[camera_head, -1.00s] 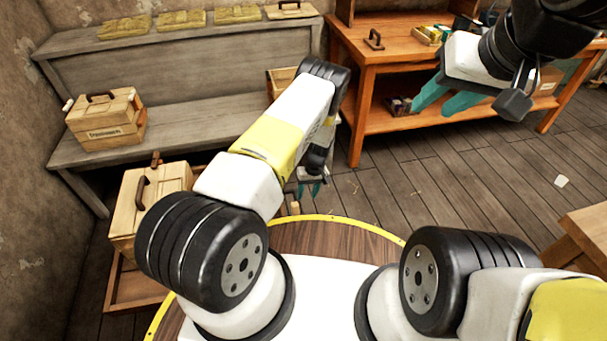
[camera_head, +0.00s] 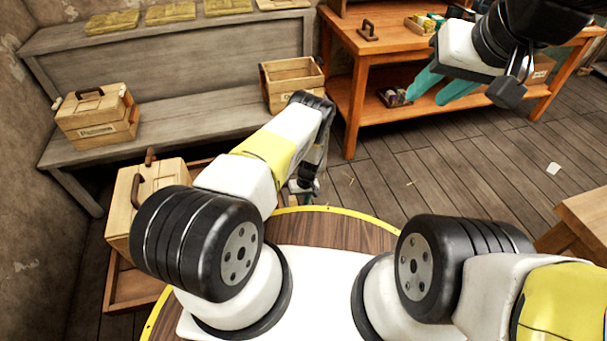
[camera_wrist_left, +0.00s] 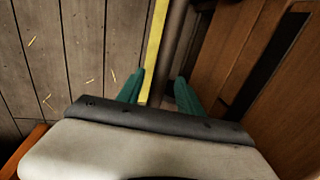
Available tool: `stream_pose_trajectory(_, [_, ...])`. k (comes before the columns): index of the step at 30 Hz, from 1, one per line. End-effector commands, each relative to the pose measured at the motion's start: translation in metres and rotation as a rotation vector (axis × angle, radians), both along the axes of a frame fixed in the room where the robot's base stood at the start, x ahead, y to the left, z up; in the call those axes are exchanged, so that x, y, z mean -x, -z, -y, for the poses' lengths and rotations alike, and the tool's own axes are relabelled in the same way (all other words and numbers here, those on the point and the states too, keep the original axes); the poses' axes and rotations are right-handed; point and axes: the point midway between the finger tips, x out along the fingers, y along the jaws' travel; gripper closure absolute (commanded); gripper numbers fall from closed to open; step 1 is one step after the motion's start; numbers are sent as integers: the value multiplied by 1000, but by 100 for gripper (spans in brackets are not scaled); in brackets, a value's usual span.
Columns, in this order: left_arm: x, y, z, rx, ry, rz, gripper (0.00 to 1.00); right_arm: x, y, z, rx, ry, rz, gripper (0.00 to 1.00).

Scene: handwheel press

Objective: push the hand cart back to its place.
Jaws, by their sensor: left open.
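A low wooden tray-like base (camera_head: 128,288) stands on the floor at the left in the head view, partly behind my left arm. It looks like the hand cart, but I cannot be sure. A wooden box with a dark handle (camera_head: 125,190) sits on it. My left gripper (camera_head: 303,187) points down beyond my base, small and partly hidden in the head view. In the left wrist view it (camera_wrist_left: 160,92) is open, with a dark bar (camera_wrist_left: 176,40) showing between its fingers; whether they touch is unclear. My right gripper (camera_head: 440,86) is open and empty, raised before the orange workbench.
A grey stepped bench (camera_head: 160,135) at the left holds a closed wooden box (camera_head: 97,118) and an open crate (camera_head: 291,82). The orange workbench (camera_head: 352,110) stands at the back. A wooden stool or table (camera_head: 585,220) is at the right. The plank floor (camera_head: 440,170) between is mostly clear.

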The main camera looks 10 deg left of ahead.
Motion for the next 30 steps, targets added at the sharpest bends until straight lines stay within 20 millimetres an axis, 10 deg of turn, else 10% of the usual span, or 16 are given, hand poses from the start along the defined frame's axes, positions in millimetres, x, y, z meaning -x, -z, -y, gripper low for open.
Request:
stream_pose_trajectory(9, [0,0,0,0,0,0,100,0,0,0,0,0,0,64])
stream_pose_trajectory(30, [0,-1,0,-1,0,-1,100,0,0,0,0,0,0,64])
